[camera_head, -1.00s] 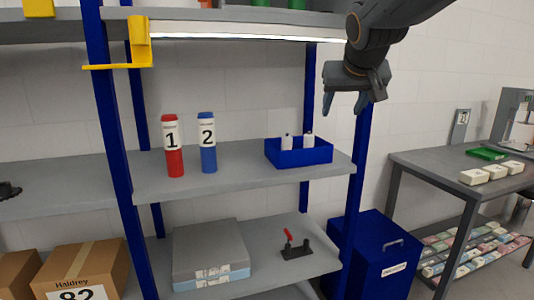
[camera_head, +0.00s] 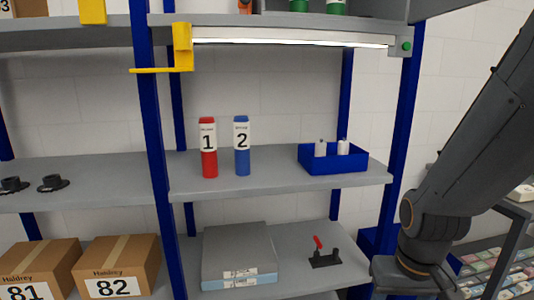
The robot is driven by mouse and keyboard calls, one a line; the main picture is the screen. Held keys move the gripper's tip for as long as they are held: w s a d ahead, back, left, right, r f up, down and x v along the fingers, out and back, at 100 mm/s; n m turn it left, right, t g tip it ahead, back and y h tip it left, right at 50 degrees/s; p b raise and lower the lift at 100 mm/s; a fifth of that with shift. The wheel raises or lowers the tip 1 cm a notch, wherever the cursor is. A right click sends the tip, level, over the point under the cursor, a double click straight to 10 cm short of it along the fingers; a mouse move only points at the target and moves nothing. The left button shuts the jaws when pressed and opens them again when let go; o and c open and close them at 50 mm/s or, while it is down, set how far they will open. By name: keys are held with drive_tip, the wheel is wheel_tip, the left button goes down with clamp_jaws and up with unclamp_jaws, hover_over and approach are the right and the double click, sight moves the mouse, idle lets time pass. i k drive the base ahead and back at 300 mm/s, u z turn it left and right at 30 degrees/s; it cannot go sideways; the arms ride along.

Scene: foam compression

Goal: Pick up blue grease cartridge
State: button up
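The blue grease cartridge (camera_head: 242,160) stands upright on the middle grey shelf (camera_head: 270,183), with a white label marked 2. A red cartridge (camera_head: 208,163) marked 1 stands upright just to its left, with a small gap between them. My arm (camera_head: 465,150) enters from the right and reaches down to the lower right. Its end is cut off by the bottom edge of the picture, and the fingers of my gripper do not show. The arm is well to the right of the blue cartridge and touches neither cartridge.
A blue bin (camera_head: 335,165) with white bottles stands right of the cartridges. A blue upright (camera_head: 152,130) is to their left. A lit upper shelf with a yellow bracket (camera_head: 181,45) hangs above. Boxes (camera_head: 117,267) and a red-handled clamp (camera_head: 323,255) are lower down.

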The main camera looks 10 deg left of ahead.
sight(241, 122)
drive_tip(key=z, duration=0.8)
drive_tip(key=i, duration=0.7)
drive_tip(key=u, duration=2.4)
